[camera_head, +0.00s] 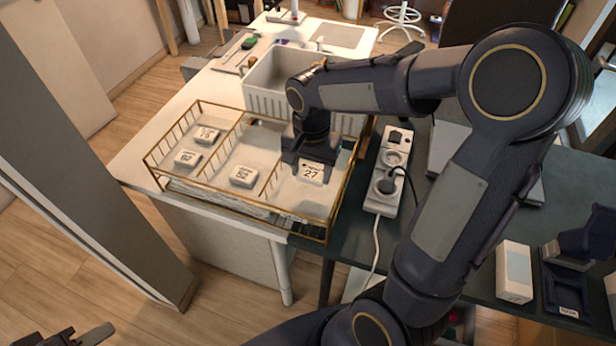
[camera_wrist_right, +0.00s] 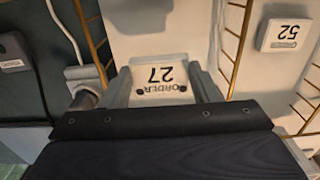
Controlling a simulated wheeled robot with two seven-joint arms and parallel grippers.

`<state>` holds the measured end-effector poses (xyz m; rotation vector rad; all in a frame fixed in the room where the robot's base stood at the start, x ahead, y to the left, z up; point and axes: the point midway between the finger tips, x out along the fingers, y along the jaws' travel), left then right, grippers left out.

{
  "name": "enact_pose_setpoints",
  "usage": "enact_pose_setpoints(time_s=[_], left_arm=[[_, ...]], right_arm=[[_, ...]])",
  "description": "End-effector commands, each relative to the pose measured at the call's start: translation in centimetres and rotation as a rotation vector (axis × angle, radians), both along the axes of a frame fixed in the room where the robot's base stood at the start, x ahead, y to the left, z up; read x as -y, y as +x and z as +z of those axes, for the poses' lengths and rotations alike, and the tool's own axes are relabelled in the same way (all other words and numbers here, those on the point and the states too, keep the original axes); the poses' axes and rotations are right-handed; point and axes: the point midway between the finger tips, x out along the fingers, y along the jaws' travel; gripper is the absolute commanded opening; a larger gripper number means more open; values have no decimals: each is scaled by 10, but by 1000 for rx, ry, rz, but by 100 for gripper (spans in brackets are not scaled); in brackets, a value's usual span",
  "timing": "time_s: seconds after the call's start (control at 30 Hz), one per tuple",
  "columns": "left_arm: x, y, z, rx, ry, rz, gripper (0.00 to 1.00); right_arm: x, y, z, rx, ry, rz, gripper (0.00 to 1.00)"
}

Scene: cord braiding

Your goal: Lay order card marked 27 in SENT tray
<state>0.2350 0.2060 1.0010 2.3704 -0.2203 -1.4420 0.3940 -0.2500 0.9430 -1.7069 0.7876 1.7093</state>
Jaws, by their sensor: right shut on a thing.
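The white order card marked 27 (camera_head: 311,174) is in the right-hand compartment of a gold wire tray (camera_head: 215,183). It also shows upside down in the right wrist view (camera_wrist_right: 160,84). My right gripper (camera_head: 310,160) reaches down into that compartment and is shut on the card, with one finger on each side. I cannot tell whether the card touches the tray floor. No SENT label is readable. My left gripper (camera_head: 95,335) is only partly in view at the bottom left corner, away from the tray.
Card 52 (camera_head: 242,176) lies in the middle compartment; two more cards (camera_head: 207,135) (camera_head: 188,158) lie in the left one. Thin gold dividers separate the compartments. A white bin (camera_head: 268,85) stands behind the tray. A power strip (camera_head: 388,180) with a plugged-in cord is to the right.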

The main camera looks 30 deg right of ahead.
Motion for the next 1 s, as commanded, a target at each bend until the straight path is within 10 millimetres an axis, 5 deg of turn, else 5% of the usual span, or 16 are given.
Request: enact_pose_setpoints(time_s=[0.4,0.87,0.9,1.0], left_arm=[[0,0,-1,0,0,0,36],[0,0,-8,0,0,0,36],[0,0,-6,0,0,0,36],[0,0,-6,0,0,0,36]], right_arm=[[-2,10,-42,-1,0,0,31],[-2,10,-49,0,0,0,31],[-2,10,-47,0,0,0,60],[-2,10,-47,0,0,0,73]])
